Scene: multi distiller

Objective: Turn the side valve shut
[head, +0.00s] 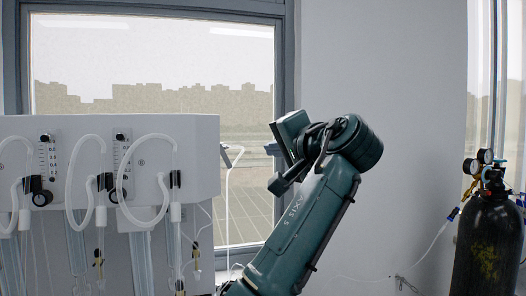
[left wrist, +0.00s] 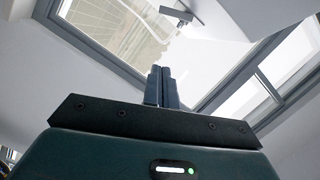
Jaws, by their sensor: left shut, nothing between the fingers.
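The white distiller cabinet (head: 205,165) stands at the left. A small grey side valve (head: 227,156) sticks out from its right side, with a white hose hanging below it. My left gripper (head: 270,149) is just right of the valve with a gap between them, and its fingers point left at about valve height. In the left wrist view my left gripper (left wrist: 162,84) is shut and empty. A grey bar on a stem (left wrist: 177,14), which looks like the valve, shows beyond the fingertips there. My right gripper is not in view.
A black gas cylinder (head: 486,240) with gauges (head: 485,156) stands at the far right. Looped tubes and flow meters (head: 122,155) cover the cabinet front. A framed window (head: 150,75) is behind. The wall between my arm and the cylinder is clear.

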